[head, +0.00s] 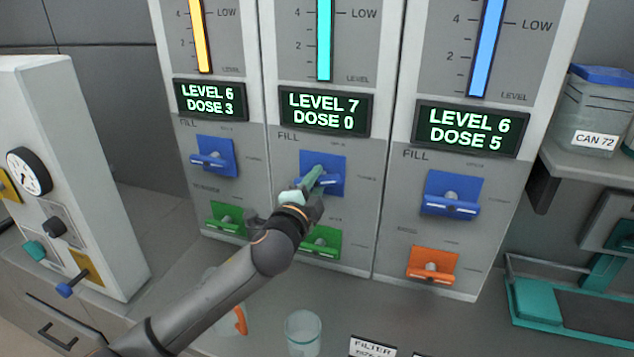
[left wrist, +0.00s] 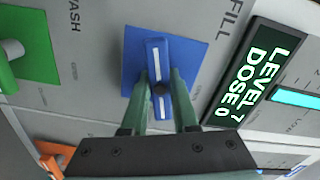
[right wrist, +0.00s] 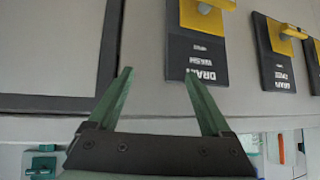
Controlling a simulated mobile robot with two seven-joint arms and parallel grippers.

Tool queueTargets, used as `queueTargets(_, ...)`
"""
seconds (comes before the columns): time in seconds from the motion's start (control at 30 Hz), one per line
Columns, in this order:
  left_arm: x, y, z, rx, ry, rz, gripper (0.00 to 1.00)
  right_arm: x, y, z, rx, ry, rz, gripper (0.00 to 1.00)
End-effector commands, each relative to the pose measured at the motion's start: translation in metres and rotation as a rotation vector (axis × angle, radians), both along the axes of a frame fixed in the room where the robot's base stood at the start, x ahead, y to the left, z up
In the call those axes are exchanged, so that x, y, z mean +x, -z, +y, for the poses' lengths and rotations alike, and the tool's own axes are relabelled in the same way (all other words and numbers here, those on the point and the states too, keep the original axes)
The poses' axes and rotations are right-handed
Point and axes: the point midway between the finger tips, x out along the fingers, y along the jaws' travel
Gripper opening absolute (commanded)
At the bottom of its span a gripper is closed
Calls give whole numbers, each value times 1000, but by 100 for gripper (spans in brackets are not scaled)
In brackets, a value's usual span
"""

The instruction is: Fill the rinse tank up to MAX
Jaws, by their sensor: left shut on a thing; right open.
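The middle tank panel has a teal level gauge (head: 325,42) and a display (head: 325,111) reading LEVEL 7, DOSE 0. Below it is a blue FILL lever (head: 331,172), partly hidden by my left gripper (head: 313,180). In the left wrist view, the fingers of my left gripper (left wrist: 160,88) are shut on this blue lever (left wrist: 158,55). No tank name or MAX mark is readable in the head view. My right gripper (right wrist: 155,85) is open and empty, with yellow levers (right wrist: 208,15) on black DRAIN plates (right wrist: 196,60) beyond it. It is outside the head view.
The left panel's display (head: 211,100) reads LEVEL 6, DOSE 3; the right one's (head: 466,129) reads LEVEL 6, DOSE 5. Green levers (head: 322,241) and an orange lever (head: 432,266) sit lower. A clear beaker (head: 302,333) stands on the counter. A CAN 72 canister (head: 592,112) is at right.

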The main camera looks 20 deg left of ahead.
Motion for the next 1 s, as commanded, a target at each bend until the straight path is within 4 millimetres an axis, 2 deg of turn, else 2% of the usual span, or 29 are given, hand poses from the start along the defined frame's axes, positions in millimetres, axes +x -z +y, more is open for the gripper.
queueTargets(0.2, 0, 2, 0, -176, -1, 9, 0, 0, 1, 0, 0, 0, 0, 83)
queueTargets(0.5, 0, 1, 0, -346, 0, 14, 0, 0, 0, 0, 0, 0, 0, 83)
queueTargets(1.0, 0, 1, 0, -418, -1, 18, 0, 0, 0, 0, 0, 0, 0, 83)
